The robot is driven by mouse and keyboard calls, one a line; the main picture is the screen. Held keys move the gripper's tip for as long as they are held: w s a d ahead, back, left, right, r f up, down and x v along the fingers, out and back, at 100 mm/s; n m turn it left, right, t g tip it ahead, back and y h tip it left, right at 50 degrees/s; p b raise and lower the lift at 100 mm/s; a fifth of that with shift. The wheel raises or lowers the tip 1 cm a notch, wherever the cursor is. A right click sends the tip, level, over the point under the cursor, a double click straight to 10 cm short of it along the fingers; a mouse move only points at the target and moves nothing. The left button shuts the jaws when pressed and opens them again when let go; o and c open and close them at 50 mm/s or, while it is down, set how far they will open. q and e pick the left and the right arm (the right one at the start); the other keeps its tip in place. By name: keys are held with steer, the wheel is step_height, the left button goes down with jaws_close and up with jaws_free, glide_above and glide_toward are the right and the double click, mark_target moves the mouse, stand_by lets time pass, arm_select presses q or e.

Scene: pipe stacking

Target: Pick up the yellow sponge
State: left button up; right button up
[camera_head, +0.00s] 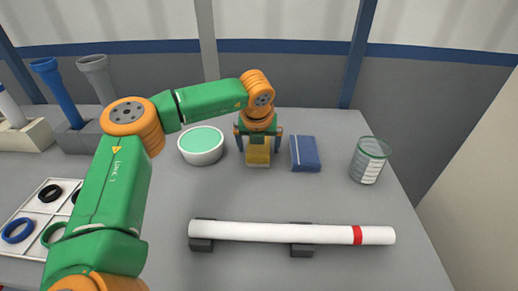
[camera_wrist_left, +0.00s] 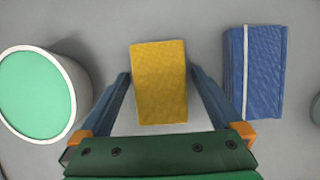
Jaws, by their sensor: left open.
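The yellow sponge (camera_head: 258,153) lies on the table near the middle of the head view, partly hidden behind my left gripper. In the left wrist view the yellow sponge (camera_wrist_left: 160,82) is a textured block lying between the two fingers. My left gripper (camera_head: 259,147) is open and over the sponge, with one finger on each side. In the left wrist view the left gripper (camera_wrist_left: 159,80) shows a gap between each finger and the sponge. My right gripper is not in view.
A blue cloth or pad (camera_head: 305,154) lies just right of the sponge. A white round tub with a green top (camera_head: 201,144) stands to its left. A glass jar (camera_head: 369,160) stands farther right. A white pipe (camera_head: 290,232) rests on dark supports in front.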

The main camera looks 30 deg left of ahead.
arm_select(q)
steer(key=shift+f+b, duration=0.25)
steer(key=shift+b, duration=0.1)
